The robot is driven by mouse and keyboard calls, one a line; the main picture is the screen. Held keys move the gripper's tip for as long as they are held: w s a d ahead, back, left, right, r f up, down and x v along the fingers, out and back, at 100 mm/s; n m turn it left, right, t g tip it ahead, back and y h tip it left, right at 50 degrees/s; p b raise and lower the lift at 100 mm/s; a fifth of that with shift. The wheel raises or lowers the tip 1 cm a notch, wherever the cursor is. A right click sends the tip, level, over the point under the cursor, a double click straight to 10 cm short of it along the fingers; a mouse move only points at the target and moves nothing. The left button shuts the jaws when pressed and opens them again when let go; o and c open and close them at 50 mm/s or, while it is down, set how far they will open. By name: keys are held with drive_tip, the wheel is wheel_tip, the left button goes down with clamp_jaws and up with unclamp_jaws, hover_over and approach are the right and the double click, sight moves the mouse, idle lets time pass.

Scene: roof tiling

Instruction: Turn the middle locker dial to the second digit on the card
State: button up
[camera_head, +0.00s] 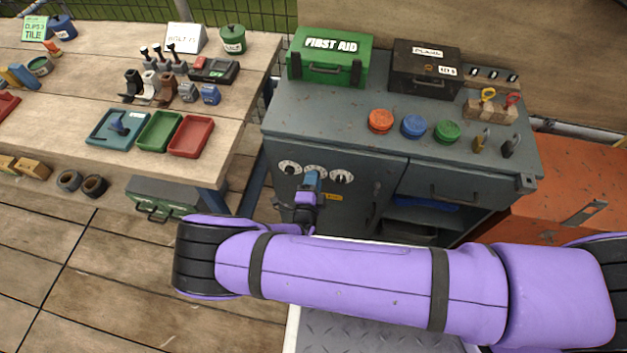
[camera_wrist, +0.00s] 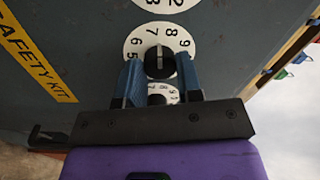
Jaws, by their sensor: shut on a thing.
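The grey cabinet (camera_head: 350,215) bears a row of three white dials with black knobs on its front. The middle dial (camera_head: 314,169) has my gripper (camera_head: 312,182) right at it. In the wrist view, the middle dial (camera_wrist: 143,42) shows digits 5 to 9 around its black knob (camera_wrist: 160,64). The gripper's blue fingers (camera_wrist: 160,72) stand on either side of that knob, shut on it. The left dial (camera_head: 290,168) and right dial (camera_head: 341,177) are free. A white card (camera_head: 186,38) stands on the wooden table; I cannot read any digits on it surely.
A yellow safety kit label (camera_wrist: 35,55) is beside the dials. The cabinet top carries a green first aid box (camera_head: 330,60), a black box (camera_head: 425,70) and coloured round lids. The wooden table (camera_head: 95,75) with trays is at left; an orange chest (camera_head: 575,190) is at right.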

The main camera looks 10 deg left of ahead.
drive_tip(key=n, duration=0.9)
drive_tip(key=shift+n, duration=0.3)
idle(0.5)
drive_tip(key=o, duration=0.9)
drive_tip(key=shift+o, duration=0.2)
drive_tip(key=s, duration=0.7)
drive_tip(key=shift+s+a, duration=0.15)
drive_tip(key=shift+s, duration=0.15)
